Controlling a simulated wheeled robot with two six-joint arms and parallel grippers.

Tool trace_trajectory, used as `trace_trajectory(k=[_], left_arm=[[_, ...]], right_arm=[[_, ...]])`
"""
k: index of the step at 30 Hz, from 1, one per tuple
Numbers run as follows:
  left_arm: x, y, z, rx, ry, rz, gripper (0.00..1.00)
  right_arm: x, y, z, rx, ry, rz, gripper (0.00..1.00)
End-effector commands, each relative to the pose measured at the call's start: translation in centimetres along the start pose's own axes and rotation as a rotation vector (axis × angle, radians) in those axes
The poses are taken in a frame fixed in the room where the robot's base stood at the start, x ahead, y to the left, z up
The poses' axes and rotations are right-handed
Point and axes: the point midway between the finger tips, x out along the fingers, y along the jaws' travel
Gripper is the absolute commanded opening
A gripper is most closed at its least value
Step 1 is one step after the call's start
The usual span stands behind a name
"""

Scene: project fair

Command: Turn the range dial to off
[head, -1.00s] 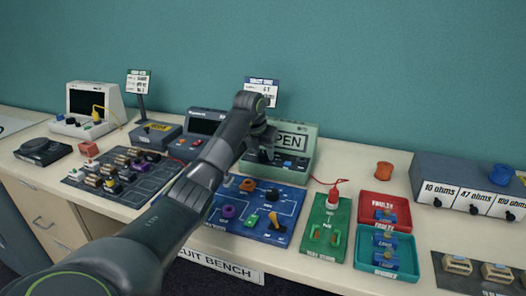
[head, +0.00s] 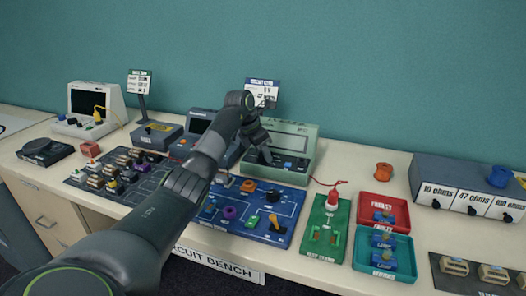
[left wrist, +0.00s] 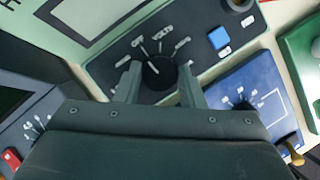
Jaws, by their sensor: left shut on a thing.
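The green multimeter (head: 305,134) stands at the back of the bench, and its display (head: 284,144) is blank. My left gripper (head: 264,156) is at the meter's front panel. In the left wrist view my left gripper (left wrist: 160,84) has one finger on each side of the dial and is shut on it. In the head view the gripper hides the dial. My right gripper is not in view.
A blue button (left wrist: 218,38) sits on the panel right of the dial. A blue circuit board (head: 285,208) lies in front of the meter. A grey supply unit (head: 198,126) stands close on the left. A green board (head: 324,228) and red tray (head: 372,218) lie to the right.

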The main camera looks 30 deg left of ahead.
Motion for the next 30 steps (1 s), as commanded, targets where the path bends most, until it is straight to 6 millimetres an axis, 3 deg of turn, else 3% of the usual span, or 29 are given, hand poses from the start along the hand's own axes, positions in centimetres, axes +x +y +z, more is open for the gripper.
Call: trace_trajectory(k=[22, 23, 27, 30], left_arm=[[-0.11, 0.12, 0.09, 0.102, -0.003, -0.039, 0.13], [-0.12, 0.12, 0.1, 0.102, -0.003, -0.039, 0.37], [-0.1, 0.11, 0.08, 0.102, -0.002, -0.04, 0.55], [-0.07, 0.1, 0.06, 0.101, -0.002, -0.04, 0.57]], right_arm=[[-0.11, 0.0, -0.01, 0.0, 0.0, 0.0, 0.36], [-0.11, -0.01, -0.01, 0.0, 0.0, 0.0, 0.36], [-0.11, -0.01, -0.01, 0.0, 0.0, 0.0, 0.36], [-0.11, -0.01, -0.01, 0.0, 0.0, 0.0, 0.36]])
